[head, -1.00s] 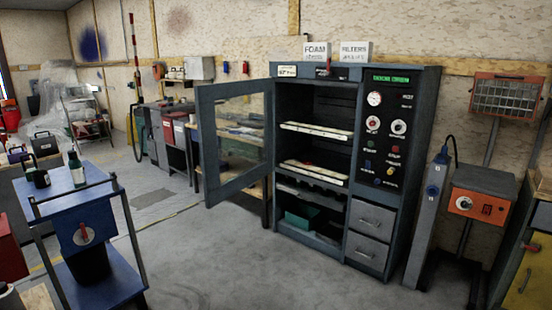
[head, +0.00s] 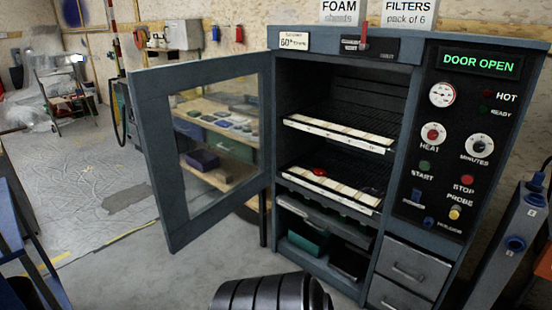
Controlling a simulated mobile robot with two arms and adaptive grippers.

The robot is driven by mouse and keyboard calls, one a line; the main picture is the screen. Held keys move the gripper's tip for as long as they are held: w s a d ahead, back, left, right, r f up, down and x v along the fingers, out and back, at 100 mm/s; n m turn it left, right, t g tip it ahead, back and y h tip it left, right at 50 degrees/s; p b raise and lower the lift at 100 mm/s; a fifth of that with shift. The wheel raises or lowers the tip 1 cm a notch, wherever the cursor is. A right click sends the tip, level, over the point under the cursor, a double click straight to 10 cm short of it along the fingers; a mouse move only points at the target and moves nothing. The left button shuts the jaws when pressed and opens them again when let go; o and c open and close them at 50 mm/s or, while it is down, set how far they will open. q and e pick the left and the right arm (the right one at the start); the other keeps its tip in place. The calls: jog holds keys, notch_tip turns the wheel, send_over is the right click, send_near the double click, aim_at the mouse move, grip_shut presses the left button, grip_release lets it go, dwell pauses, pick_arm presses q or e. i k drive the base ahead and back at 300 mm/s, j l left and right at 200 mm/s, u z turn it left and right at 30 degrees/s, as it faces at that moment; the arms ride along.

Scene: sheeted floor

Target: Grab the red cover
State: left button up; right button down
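A small red rounded thing (head: 319,171), perhaps the red cover, lies on the lower rack of the open cabinet (head: 391,200), near the rack's front edge. It is too small to make out in detail. The rack has a pale marked front strip (head: 331,190). The cabinet door stands open to the left, and the display reads DOOR OPEN. Neither of my grippers shows. A dark ribbed shape at the bottom centre appears to be part of my own arm, well below and in front of the rack.
The open glazed door (head: 158,165) juts out left of the cabinet. An upper rack (head: 338,134) sits above the lower one. Drawers (head: 402,272) and a teal bin (head: 306,236) are below. A grey-blue post (head: 512,240) stands at the right. Open floor lies left.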

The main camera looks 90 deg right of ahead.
aim_at(319, 171)
jog(key=l+z, duration=0.25)
jog(key=l, duration=0.25)
jog(key=l+z, duration=0.25)
jog(key=l, duration=0.25)
jog(key=i+l+z, duration=0.25)
jog(key=l, duration=0.2)
jog(key=l+z, duration=0.1)
jog(key=z, duration=0.4)
jog(key=l+z, duration=0.1)
jog(key=z, duration=0.4)
jog(key=l+z, duration=0.1)
jog(key=z, duration=0.35)
jog(key=l+z, duration=0.1)
jog(key=z, duration=0.4)
jog(key=i, duration=0.05)
